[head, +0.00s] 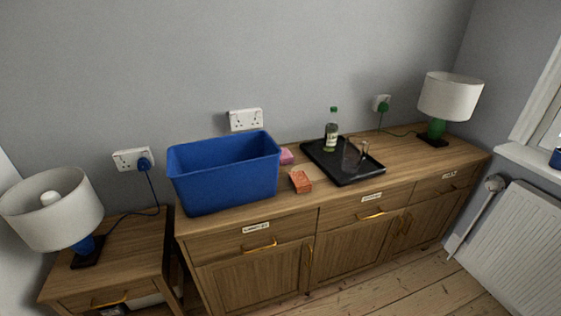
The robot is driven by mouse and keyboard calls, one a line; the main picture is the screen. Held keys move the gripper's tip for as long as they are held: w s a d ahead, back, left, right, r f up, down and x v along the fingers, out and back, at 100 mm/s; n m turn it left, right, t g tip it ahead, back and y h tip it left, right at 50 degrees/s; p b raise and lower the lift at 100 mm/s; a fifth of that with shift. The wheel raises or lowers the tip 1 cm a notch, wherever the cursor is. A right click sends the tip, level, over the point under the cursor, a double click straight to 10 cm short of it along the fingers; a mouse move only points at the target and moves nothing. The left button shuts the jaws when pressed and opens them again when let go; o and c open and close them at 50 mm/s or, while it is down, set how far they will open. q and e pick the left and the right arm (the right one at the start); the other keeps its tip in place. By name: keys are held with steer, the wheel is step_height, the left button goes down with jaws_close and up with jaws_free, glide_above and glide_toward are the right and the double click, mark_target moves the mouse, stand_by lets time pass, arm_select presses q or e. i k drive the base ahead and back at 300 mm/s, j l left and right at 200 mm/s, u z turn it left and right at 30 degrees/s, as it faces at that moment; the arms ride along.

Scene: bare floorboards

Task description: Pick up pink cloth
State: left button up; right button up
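A small pink item (286,156), which looks like the folded pink cloth, lies on the wooden sideboard (230,224). It is just right of the blue tub (223,174), near the wall, and the tub hides part of it. Neither of my grippers shows in the head view.
An orange-red block (300,181) lies in front of the pink item. A black tray (342,174) holds a green bottle (331,132) and a glass (362,149). Lamps stand at the right (449,97) and on the left cabinet (52,209). A radiator (512,245) is at right.

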mark_target(286, 158)
steer(key=i+l, duration=0.15)
steer(key=l, duration=0.2)
steer(key=i+l, duration=0.2)
steer(key=l, duration=0.15)
steer(key=i+l+u, duration=0.1)
steer(key=l, duration=0.2)
